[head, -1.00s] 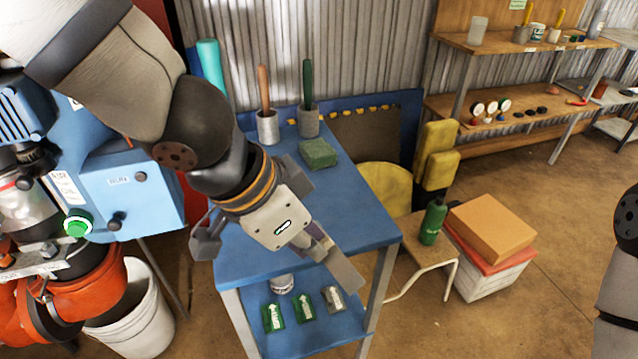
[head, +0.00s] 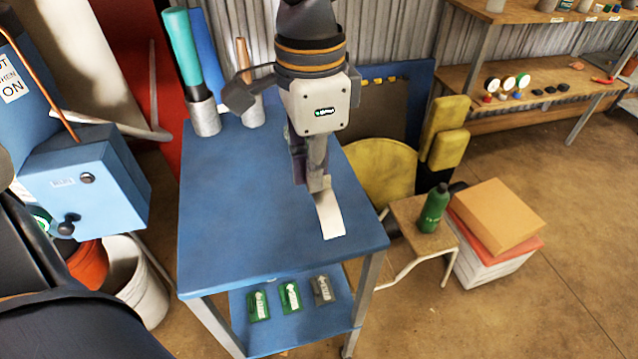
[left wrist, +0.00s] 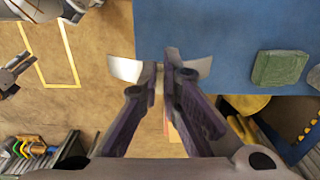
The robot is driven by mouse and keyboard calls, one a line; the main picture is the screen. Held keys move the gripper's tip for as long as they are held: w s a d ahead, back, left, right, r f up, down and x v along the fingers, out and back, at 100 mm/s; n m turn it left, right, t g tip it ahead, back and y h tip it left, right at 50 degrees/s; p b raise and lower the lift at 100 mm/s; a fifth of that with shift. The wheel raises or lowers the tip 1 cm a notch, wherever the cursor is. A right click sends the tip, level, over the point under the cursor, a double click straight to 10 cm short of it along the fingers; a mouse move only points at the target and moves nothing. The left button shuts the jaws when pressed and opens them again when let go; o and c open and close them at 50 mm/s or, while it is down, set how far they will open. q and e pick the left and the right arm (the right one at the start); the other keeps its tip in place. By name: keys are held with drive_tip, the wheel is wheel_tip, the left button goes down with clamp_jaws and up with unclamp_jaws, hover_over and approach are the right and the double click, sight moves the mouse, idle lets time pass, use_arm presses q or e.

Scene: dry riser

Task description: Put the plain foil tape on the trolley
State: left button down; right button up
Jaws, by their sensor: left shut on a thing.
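The blue two-tier trolley (head: 225,220) stands in the middle of the head view. My left gripper (head: 318,180) points down over the right front part of its top. It is shut on a pale, silvery, strip-like piece (head: 330,215), which looks like the foil tape; no marking on it can be made out. In the left wrist view the piece (left wrist: 130,68) sticks out on both sides of the closed fingers (left wrist: 162,75), near the trolley's edge (left wrist: 215,80). Whether it touches the top cannot be told.
Grey holders (head: 204,118) with upright handles stand at the top's back left. A green block (left wrist: 280,68) lies on the top. Green packets (head: 258,305) and a greyish one (head: 322,289) lie on the lower shelf. The top's left front is bare. A green bottle (head: 434,208) stands to the right.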

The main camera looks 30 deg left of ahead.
use_arm(q)
drive_tip(key=w+f, duration=0.1)
drive_tip(key=f, duration=0.1)
drive_tip(key=w+a+f, duration=0.1)
drive_tip(key=w, duration=0.1)
drive_tip(key=w+f, duration=0.1)
drive_tip(key=f, duration=0.1)
drive_tip(key=shift+w+a+f, duration=0.2)
drive_tip(key=shift+a+f, duration=0.05)
drive_tip(key=shift+f, duration=0.1)
wheel_tip(320, 180, down, 3)
drive_tip(key=shift+f, duration=0.15)
drive_tip(key=c, duration=1.8)
unclamp_jaws()
wheel_tip(320, 180, up, 12)
drive_tip(key=shift+r, duration=0.15)
